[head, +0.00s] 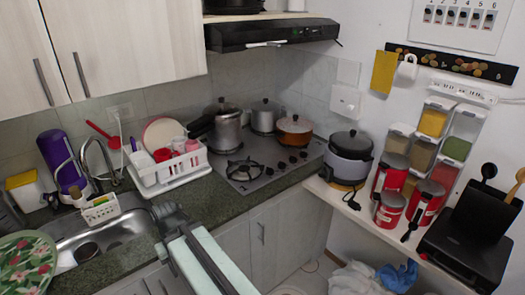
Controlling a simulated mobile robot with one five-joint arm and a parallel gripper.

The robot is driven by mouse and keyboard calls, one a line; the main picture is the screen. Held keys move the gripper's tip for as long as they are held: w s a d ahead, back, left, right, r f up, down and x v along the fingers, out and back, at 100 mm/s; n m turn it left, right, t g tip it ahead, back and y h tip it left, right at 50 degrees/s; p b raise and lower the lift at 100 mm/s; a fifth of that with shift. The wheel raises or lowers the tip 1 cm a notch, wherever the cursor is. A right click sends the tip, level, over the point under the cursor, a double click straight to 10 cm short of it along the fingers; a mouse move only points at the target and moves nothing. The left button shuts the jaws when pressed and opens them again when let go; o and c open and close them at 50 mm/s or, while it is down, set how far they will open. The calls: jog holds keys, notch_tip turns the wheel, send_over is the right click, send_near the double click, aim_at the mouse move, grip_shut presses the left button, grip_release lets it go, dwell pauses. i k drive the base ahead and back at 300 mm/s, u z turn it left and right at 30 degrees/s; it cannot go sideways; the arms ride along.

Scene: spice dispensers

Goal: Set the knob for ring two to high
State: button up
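The grey hob (262,178) is set into the dark counter. One bare burner (243,170) shows at the front left of the hob. My gripper (168,211) is over the counter's front edge beside the sink, left of the hob and well apart from the knobs. It is dark and small here, and I cannot tell whether its fingers are open or shut.
A pressure cooker (228,131), a steel pot (264,117) and an orange-brown pan (295,131) stand at the back of the hob. A white dish rack (168,170) stands to its left. A rice cooker (348,158) stands on the shelf at right. The hob's front is clear.

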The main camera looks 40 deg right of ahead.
aim_at(281, 165)
jog(key=u, duration=1.05)
jog(key=k, duration=1.45)
jog(key=z, duration=0.55)
jog(key=i, duration=1)
jog(key=u, duration=0.1)
